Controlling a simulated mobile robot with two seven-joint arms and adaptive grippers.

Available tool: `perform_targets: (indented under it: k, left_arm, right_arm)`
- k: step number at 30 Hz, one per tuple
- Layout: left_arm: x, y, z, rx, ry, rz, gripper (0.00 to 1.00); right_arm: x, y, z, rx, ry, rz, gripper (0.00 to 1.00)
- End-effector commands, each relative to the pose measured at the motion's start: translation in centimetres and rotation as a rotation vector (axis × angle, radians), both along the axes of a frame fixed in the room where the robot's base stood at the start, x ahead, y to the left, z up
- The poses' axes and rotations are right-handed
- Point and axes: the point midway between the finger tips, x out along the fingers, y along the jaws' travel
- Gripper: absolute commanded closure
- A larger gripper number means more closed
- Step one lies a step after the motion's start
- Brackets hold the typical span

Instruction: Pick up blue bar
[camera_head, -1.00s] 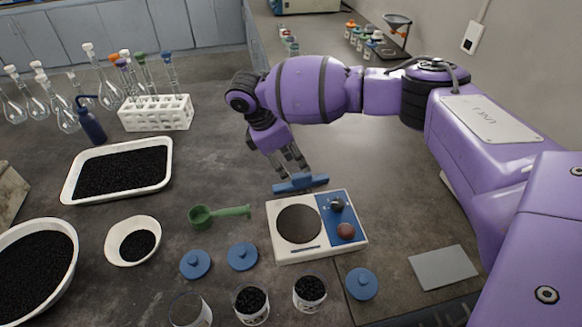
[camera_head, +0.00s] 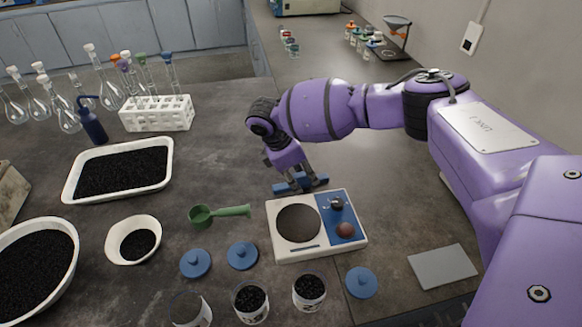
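The blue bar (camera_head: 281,187) lies on the dark bench just behind the white and blue balance. My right gripper (camera_head: 302,182) points down at the bar, with its fingers spread apart and their tips at the bar's level. The fingers and palm hide the middle of the bar. Both ends of the bar show on either side. I cannot tell whether the fingers touch it. My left gripper is out of view.
The balance (camera_head: 275,240) stands right in front of the bar. A green scoop (camera_head: 222,213) lies to its left. Blue lids (camera_head: 243,256) and jars of black grains (camera_head: 250,301) stand in front. A white tray (camera_head: 70,190) and a test-tube rack (camera_head: 157,116) are further left. Bench behind the bar is clear.

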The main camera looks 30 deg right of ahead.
Motion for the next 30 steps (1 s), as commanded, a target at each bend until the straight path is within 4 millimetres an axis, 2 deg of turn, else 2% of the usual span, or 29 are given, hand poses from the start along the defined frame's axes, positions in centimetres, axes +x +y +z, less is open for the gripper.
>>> perform_targets:
  k: [1, 6, 16, 20, 25, 30]
  left_arm:
    - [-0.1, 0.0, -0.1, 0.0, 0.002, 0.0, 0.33]
    - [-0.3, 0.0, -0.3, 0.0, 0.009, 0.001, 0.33]
    - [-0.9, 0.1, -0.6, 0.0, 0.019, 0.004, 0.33]
    - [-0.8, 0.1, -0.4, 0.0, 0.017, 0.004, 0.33]
    - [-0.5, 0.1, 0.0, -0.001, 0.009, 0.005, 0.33]
    - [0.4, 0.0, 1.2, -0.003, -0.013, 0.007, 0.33]
  right_arm:
    - [-0.1, 0.0, -0.1, 0.0, 0.002, -0.001, 0.78]
    - [-0.1, 0.0, -0.1, 0.0, 0.002, -0.001, 1.0]
    - [0.0, 0.0, 0.1, 0.0, 0.001, 0.0, 1.0]
    - [0.0, 0.0, 0.9, 0.0, 0.0, -0.001, 1.0]
    - [0.1, 0.0, 3.2, 0.001, -0.002, 0.0, 1.0]
    - [-2.1, 1.3, 6.4, 0.003, -0.003, 0.004, 1.0]
